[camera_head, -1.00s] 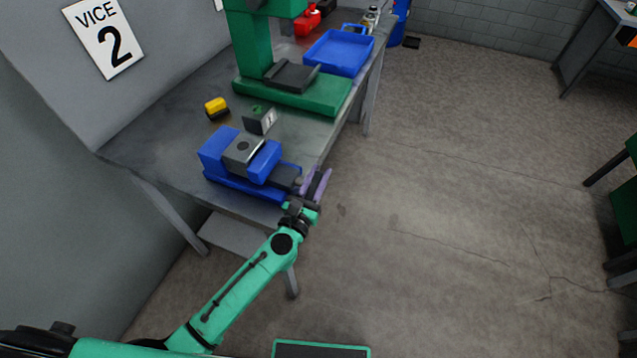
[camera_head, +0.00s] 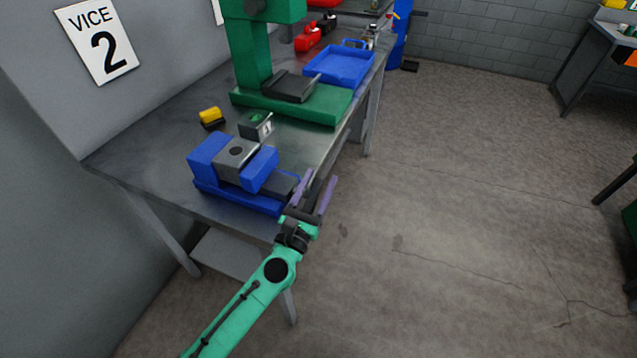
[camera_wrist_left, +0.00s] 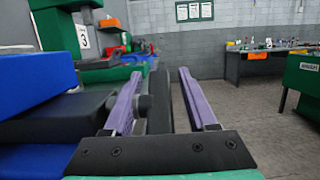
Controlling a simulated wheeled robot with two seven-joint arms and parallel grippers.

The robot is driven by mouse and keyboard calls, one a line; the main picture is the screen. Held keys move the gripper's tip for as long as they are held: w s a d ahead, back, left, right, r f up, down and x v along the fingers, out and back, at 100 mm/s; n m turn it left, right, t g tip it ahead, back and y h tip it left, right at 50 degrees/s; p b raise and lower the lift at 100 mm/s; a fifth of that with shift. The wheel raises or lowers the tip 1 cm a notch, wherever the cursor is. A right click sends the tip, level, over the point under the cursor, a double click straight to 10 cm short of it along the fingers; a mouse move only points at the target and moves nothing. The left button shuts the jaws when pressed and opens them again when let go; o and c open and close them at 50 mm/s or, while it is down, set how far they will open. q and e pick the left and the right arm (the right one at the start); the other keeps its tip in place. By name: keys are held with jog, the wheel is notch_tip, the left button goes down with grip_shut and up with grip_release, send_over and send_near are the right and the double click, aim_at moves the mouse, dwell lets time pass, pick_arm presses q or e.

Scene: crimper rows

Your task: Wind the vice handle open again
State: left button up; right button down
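The blue vice (camera_head: 235,199) stands near the bench's front edge. A grey block with a round hole (camera_head: 237,153) sits between its blue jaws, with no clear gap visible. My left gripper (camera_head: 318,183) has two purple fingers, spread apart, just off the vice's front end. In the left wrist view my left gripper (camera_wrist_left: 158,80) is open. A dark upright bar (camera_wrist_left: 159,100), apparently the vice handle, stands between the fingers, closer to the left one. Whether a finger touches it is unclear. In the head view the handle is mostly hidden behind the fingers. My right gripper is not in view.
A numbered grey block (camera_head: 256,125) and a yellow-and-black item (camera_head: 211,117) lie behind the vice. A green press (camera_head: 290,104) and a blue tray (camera_head: 340,64) stand farther along the bench. The floor right of the bench (camera_head: 450,200) is clear.

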pick_arm(q)
jog(key=shift+s+f, duration=0.15)
jog(key=shift+s, duration=0.05)
jog(key=s+a+b, duration=0.4)
jog(key=s, duration=0.8)
